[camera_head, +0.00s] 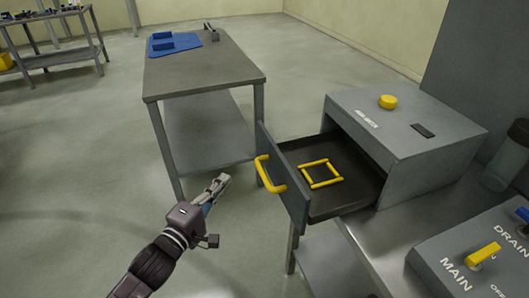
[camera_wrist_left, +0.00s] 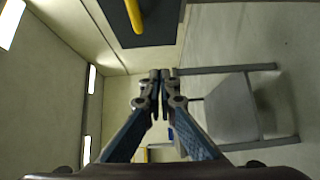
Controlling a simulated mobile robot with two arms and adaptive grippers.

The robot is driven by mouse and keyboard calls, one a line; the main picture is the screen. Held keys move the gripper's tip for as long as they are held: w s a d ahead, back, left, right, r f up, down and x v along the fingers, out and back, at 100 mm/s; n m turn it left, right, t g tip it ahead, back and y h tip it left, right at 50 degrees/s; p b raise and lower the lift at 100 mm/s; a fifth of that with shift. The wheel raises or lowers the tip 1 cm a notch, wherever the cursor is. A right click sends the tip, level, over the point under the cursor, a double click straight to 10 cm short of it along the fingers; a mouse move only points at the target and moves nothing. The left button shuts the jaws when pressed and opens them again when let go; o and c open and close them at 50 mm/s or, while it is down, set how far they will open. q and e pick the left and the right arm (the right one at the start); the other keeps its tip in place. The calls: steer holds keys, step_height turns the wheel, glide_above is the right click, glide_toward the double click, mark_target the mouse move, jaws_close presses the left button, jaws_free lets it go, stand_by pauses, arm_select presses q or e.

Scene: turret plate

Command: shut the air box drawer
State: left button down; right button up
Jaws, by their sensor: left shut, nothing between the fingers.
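The air box (camera_head: 405,122) is a grey box with a yellow knob on top, at the right in the head view. Its drawer (camera_head: 340,206) is pulled well out to the left, with a yellow handle (camera_head: 268,174) on its front panel. The handle also shows at the top of the left wrist view (camera_wrist_left: 135,16). A yellow square frame (camera_head: 321,173) lies in the drawer. My left gripper (camera_head: 222,180) is shut and empty, to the left of the handle and apart from it. Its closed fingertips show in the left wrist view (camera_wrist_left: 160,74). My right gripper is not in view.
A grey table (camera_head: 200,68) with blue pieces (camera_head: 174,42) stands behind my left gripper. A panel with a yellow lever (camera_head: 482,256), marked MAIN and DRAIN, is at the lower right. Another loaded table (camera_head: 50,59) is far left. Open floor lies left.

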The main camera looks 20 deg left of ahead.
arm_select(q)
steer(key=r, duration=0.1)
steer(key=p, duration=0.2)
glide_toward(260, 147)
steer(key=w+a, duration=0.2)
steer(key=w, duration=0.1)
steer(key=w+d, duration=0.2)
steer(key=shift+d, duration=0.25)
steer(key=shift+w+d, duration=0.25)
steer(key=shift+d, duration=0.15)
